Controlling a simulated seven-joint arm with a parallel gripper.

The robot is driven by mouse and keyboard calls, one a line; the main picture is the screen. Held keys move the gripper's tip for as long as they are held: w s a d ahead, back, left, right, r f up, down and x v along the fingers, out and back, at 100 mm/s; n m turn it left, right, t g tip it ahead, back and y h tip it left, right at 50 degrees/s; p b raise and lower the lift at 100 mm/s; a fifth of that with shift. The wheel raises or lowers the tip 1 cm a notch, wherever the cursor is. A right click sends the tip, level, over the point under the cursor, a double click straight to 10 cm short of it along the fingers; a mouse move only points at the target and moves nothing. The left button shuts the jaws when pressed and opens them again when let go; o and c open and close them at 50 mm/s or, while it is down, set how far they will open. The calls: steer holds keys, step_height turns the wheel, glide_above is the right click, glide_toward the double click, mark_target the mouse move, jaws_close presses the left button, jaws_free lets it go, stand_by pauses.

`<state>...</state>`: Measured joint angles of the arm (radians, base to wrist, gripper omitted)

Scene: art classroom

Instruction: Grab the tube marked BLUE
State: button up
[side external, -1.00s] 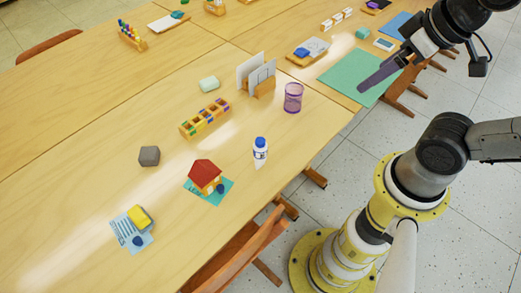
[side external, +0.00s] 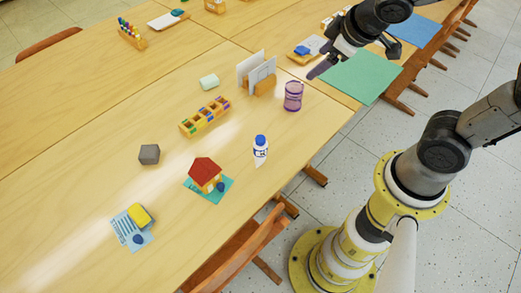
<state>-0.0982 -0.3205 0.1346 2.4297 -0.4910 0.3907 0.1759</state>
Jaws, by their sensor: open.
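A wooden tray (side external: 188,131) with several compartments of small coloured items stands in the middle of the table. Blue, purple, green and yellow patches show in it, but no lettering can be read, so I cannot tell which item is the tube marked BLUE.
A purple mesh cup (side external: 293,97) and a holder with white cards (side external: 265,86) stand between my gripper and the tray. A small house model (side external: 206,172), grey block (side external: 149,155) and yellow sponge (side external: 140,216) lie nearer.

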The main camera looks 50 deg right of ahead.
steer(key=w+a+f+n+y, duration=0.3)
steer(key=w+a+f+n, duration=0.15)
steer(key=a+f, duration=0.35)
steer(key=n+g+y, duration=0.2)
glide_toward(256, 153)
steer(key=w+f, duration=0.2)
steer(key=w, duration=0.1)
steer(key=shift+d+f, duration=0.1)
steer(key=shift+d, duration=0.2)
steer(key=m, duration=0.1)
steer(key=f, duration=0.1)
steer(key=f+m+g, duration=0.1)
steer(key=shift+s+a+f+m+h, duration=0.1)
steer(key=shift+s+a+m+h, duration=0.15)
steer(key=shift+a+m+h, duration=0.1)
steer(key=shift+x, duration=3.65)
steer(key=shift+w, duration=0.1)
jaws_close()
